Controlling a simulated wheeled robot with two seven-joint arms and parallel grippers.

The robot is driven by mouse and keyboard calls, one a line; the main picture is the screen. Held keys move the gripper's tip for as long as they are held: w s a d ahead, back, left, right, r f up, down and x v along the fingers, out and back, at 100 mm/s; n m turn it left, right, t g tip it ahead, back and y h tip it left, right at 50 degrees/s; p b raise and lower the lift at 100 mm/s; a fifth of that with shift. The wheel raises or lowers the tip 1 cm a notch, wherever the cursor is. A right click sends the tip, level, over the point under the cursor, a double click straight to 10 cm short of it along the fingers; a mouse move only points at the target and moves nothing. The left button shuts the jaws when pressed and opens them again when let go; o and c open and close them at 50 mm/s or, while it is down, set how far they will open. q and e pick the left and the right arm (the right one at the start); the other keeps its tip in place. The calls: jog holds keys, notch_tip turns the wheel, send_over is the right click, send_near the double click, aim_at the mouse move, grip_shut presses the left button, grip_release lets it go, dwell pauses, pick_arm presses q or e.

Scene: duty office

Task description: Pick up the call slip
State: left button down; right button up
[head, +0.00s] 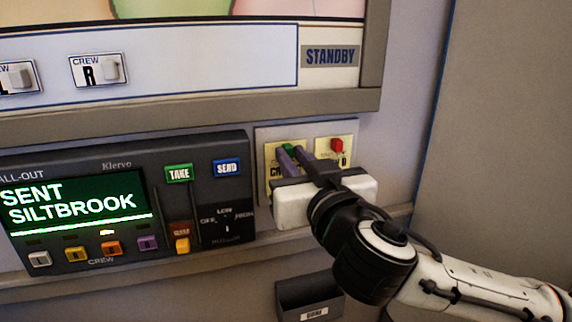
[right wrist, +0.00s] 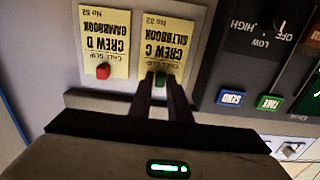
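Two yellow call slips sit side by side on a pale panel. The CREW C SILTBROOK slip (right wrist: 166,35) has a green tab (right wrist: 160,78), and the CREW D slip (right wrist: 105,42) has a red one (right wrist: 103,71). My left gripper is out of view.
A dark console (head: 120,165) stands left of the slips, its green screen (head: 75,203) reading SENT SILTBROOK. A dark labelled bin (head: 309,298) is below. A framed board (head: 180,70) marked STANDBY is above. The wall at right is bare.

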grip_shut()
